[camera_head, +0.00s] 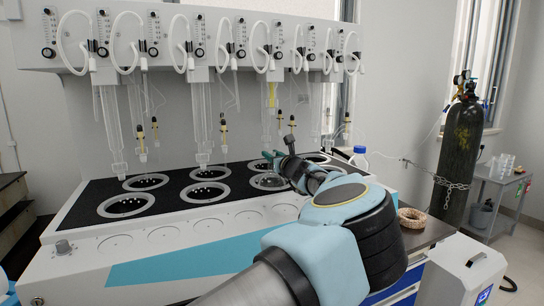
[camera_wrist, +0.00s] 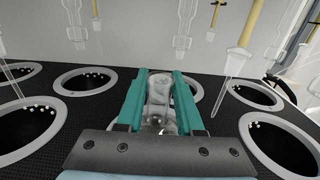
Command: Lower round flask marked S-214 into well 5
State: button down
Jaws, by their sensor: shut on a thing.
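My gripper (camera_wrist: 160,88) is shut on the neck of a clear glass round flask (camera_wrist: 158,92), which stands between the two teal fingers in the wrist view. The flask's lower body is mostly hidden by the gripper, and I cannot read a marking on it. In the head view my gripper (camera_head: 280,158) is over the right half of the black well deck. A greyish glassy round shape (camera_head: 268,181) shows at a front-row well just below it, apparently the flask's body. I cannot tell how deep it sits. No well numbers are legible.
Several open ringed wells surround the gripper, including a front-left well (camera_head: 125,205) and a back-left well (camera_head: 145,182). Glass tubes and condensers (camera_head: 201,125) hang above the deck. A bottle with a blue cap (camera_head: 360,156), a cork ring (camera_head: 412,217) and a gas cylinder (camera_head: 463,155) stand at right.

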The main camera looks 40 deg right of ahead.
jog(key=shift+f, duration=0.15)
jog(key=shift+c, duration=2.3)
grip_release()
jog(key=b+v, duration=0.3)
jog(key=v, duration=0.6)
jog(key=shift+s+a+f, duration=0.1)
jog(key=shift+s, duration=0.1)
jog(key=shift+s+a+b, duration=0.25)
jog(key=shift+s+b, duration=0.1)
jog(key=shift+s, duration=0.3)
